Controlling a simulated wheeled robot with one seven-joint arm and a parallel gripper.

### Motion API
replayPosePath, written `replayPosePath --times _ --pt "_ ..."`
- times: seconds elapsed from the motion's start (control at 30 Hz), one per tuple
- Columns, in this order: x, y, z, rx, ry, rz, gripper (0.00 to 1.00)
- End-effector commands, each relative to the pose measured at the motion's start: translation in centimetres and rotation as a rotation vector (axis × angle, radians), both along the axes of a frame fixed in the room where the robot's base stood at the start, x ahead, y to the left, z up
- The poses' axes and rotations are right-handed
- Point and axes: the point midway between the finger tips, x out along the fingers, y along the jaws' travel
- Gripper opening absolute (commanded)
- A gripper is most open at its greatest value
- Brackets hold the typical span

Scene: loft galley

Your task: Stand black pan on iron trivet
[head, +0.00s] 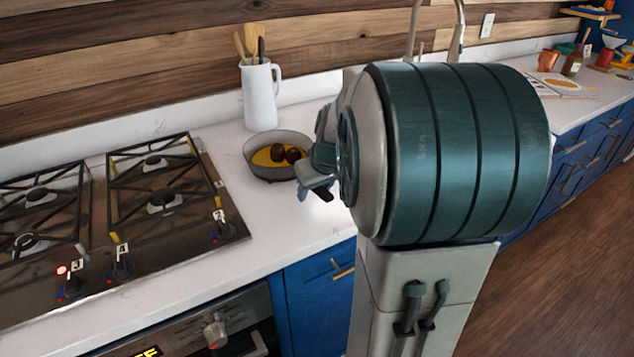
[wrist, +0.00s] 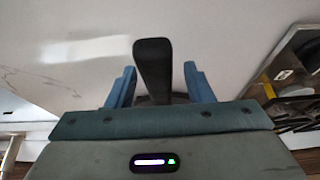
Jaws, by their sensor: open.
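In the wrist view a black handle (wrist: 153,68), seemingly the black pan's, rises between the two blue fingers of my gripper (wrist: 160,84). The fingers are open, with a gap on each side of the handle. The pan's body is hidden below my gripper there. In the head view my gripper (head: 318,188) is over the counter, just right of a round grey-dark pan or bowl (head: 262,171) with yellow and dark round contents. I cannot tell surely whether that is the handle's pan. No separate trivet is clear; black iron grates (head: 150,150) stand on the hob.
The hob (head: 190,246) fills the left of the counter; its edge also shows in the wrist view (wrist: 296,75). A white jug (head: 260,98) with wooden utensils stands at the back. The white counter (head: 285,222) is clear in front of the round vessel. Blue cabinets (head: 318,300) are below.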

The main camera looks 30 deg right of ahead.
Motion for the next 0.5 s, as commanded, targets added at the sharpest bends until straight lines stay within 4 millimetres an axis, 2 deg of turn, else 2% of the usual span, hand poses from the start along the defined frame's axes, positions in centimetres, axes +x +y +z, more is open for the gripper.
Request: replayPosePath --times 0.17,0.5 --pt "-0.6 -0.1 1.8 -0.001 -0.007 -0.002 0.47" --pt "-3.6 -0.2 8.9 -0.003 -0.009 -0.002 0.47"
